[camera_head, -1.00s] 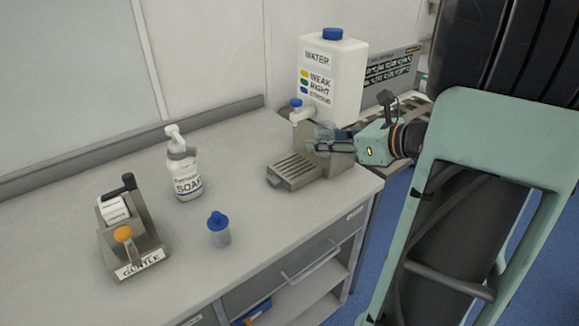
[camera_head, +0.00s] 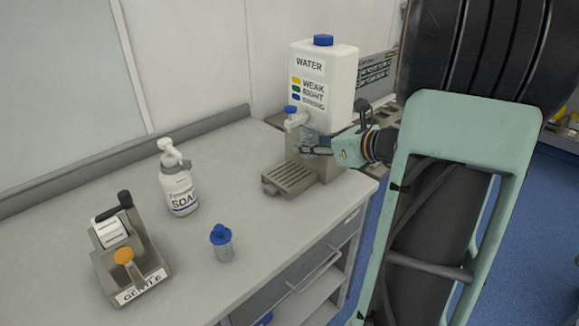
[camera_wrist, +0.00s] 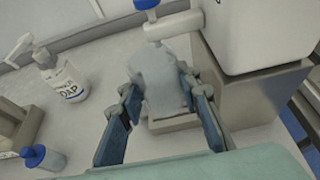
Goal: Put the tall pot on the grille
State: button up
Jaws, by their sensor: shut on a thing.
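The tall pot (camera_wrist: 165,80) is a translucent, pale grey vessel, held between the two blue-padded fingers of my gripper (camera_wrist: 158,88) in the wrist view. My gripper (camera_head: 308,151) is shut on it, close to the water dispenser in the head view. The grille (camera_head: 287,178) is the slatted tray at the dispenser's foot. The pot is above or beside the grille's back part, under or near the spout (camera_head: 296,118). In the wrist view the pot covers part of the tray. I cannot tell whether its base touches the grille.
A white water tank (camera_head: 322,80) with a blue cap stands on the dispenser. A soap bottle (camera_head: 179,187), a small clear pot with a blue lid (camera_head: 221,243) and a label machine (camera_head: 130,262) stand on the left of the counter (camera_head: 75,215). The counter between is clear.

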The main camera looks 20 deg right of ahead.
send_over(290, 173)
jog(key=f, duration=0.4)
jog(key=f+b, duration=0.1)
jog(key=f, duration=0.1)
jog(key=shift+s+f, duration=0.15)
jog(key=shift+s, duration=0.2)
jog(key=shift+w+f, duration=0.2)
jog(key=shift+f, duration=0.75)
jog(key=shift+w+f, duration=0.15)
jog(key=shift+f, duration=0.75)
jog(key=shift+f, duration=0.15)
jog(key=o, duration=1.2)
jog(key=shift+c, duration=0.2)
jog(key=v, duration=1.2)
